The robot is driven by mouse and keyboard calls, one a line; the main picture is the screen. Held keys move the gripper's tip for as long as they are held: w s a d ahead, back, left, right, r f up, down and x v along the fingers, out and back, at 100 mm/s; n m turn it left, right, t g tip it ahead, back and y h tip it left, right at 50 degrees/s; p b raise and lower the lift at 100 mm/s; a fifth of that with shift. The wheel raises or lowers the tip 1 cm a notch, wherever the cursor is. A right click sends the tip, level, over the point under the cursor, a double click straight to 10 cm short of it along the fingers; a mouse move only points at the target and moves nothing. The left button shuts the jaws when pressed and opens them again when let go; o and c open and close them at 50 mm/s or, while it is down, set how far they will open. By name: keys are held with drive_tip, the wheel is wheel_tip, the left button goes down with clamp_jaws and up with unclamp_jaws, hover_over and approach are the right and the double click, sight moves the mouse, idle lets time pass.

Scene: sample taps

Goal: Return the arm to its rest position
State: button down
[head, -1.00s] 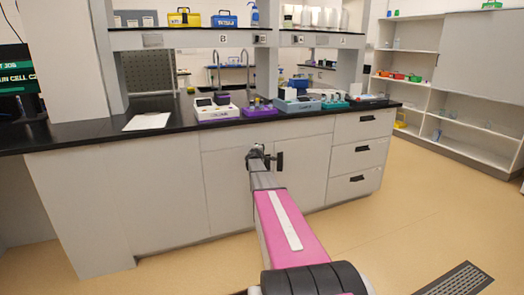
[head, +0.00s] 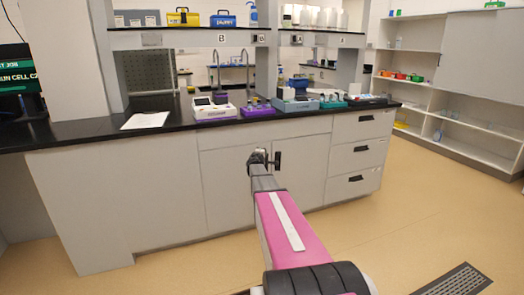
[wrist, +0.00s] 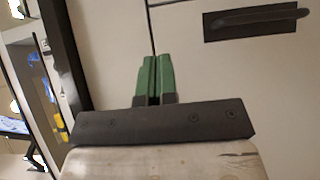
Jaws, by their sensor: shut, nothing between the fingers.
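My arm stretches forward from the bottom of the head view, a pink link with a white stripe, toward the front of the grey cabinets. My gripper (head: 265,160) shows small and dark at its far end, in front of the cabinet doors below the counter. In the wrist view my gripper (wrist: 155,80) has two green fingers that lie side by side, shut with nothing between them. The pale cabinet front and a dark drawer handle (wrist: 255,20) lie beyond them. The exact gap between the fingers and the cabinet cannot be told.
A black counter (head: 75,132) bears a paper sheet (head: 145,120), a white and purple device (head: 213,108) and several other instruments. Open shelving (head: 455,125) stands at the right. A dark floor grate (head: 458,280) lies at the lower right.

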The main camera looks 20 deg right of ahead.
drive_tip(key=s+a+f+m+g+y, duration=0.1)
drive_tip(key=s+a+f+m+g, duration=0.3)
drive_tip(key=s, duration=0.6)
drive_tip(key=s+a+f+m+g+y, duration=0.1)
drive_tip(key=s+a+f+m+g, duration=0.3)
drive_tip(key=s, duration=0.6)
drive_tip(key=s+a+f+m+g+y, duration=0.1)
drive_tip(key=s+a+f+m+g, duration=0.1)
drive_tip(key=s+a, duration=0.6)
drive_tip(key=s+a+f+g+y, duration=0.2)
drive_tip(key=s+a+y, duration=0.2)
drive_tip(key=s+a, duration=0.3)
drive_tip(key=s+a+f+g+y, duration=0.2)
drive_tip(key=s+a+y, duration=0.2)
drive_tip(key=s+a, duration=0.4)
drive_tip(key=s, duration=0.3)
drive_tip(key=shift+s+a, duration=0.25)
drive_tip(key=shift+s, duration=0.05)
